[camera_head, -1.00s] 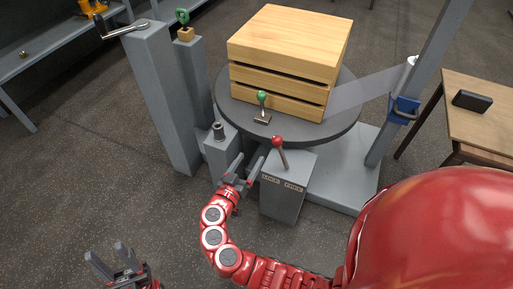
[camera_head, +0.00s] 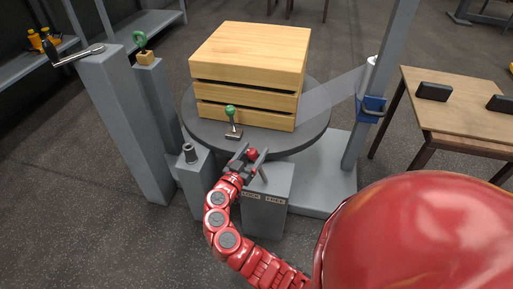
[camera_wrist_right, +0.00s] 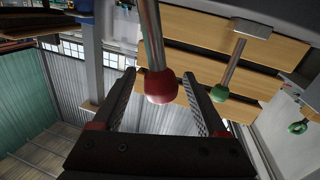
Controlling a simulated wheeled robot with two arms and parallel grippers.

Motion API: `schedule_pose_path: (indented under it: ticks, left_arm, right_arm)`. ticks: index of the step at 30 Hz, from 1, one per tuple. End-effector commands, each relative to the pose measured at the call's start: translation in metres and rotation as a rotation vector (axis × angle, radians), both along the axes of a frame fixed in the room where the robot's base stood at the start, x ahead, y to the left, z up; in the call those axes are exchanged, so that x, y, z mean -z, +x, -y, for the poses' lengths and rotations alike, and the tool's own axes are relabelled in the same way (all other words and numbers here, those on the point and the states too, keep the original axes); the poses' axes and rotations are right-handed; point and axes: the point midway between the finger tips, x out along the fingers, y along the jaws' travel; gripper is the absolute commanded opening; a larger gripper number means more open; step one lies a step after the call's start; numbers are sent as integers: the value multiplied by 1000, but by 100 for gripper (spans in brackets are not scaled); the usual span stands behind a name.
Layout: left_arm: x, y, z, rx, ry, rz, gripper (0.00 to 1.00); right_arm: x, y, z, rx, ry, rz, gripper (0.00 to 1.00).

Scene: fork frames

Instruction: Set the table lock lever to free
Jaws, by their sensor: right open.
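The lock lever has a red ball knob (camera_head: 252,154) on a metal rod and stands on a grey pedestal (camera_head: 263,212) marked LOCK on the left and FREE on the right. The lever tilts left, toward LOCK. My right gripper (camera_head: 250,156) is open at the knob, one finger on each side. In the right wrist view the red knob (camera_wrist_right: 160,87) sits between the open fingers (camera_wrist_right: 159,76), with gaps visible on both sides. The round grey turntable (camera_head: 313,137) carries a slatted wooden crate (camera_head: 250,50). My left gripper is out of view.
A green-knobbed lever (camera_head: 231,113) stands at the turntable's front edge. A short grey post (camera_head: 190,154) is left of the pedestal. A tall post with a crank (camera_head: 78,56) stands further left. A grey column (camera_head: 372,80) and a wooden table (camera_head: 460,100) are right.

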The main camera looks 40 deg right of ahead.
Motion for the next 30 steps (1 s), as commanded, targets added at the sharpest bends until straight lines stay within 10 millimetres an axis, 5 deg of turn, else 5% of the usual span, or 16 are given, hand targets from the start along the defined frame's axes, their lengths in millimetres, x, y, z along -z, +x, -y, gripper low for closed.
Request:
schedule_pose_path:
  ticks: [6, 16, 28, 30]
  left_arm:
    - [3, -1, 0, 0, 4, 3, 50]
    - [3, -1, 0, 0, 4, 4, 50]
    - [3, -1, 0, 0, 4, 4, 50]
    - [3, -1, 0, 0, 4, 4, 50]
  right_arm:
    - [-1, 12, 20, -2, 2, 3, 75]
    - [0, 13, 23, -3, 2, 1, 75]
    - [0, 13, 22, -3, 2, 0, 3]
    - [0, 13, 22, -3, 2, 0, 0]
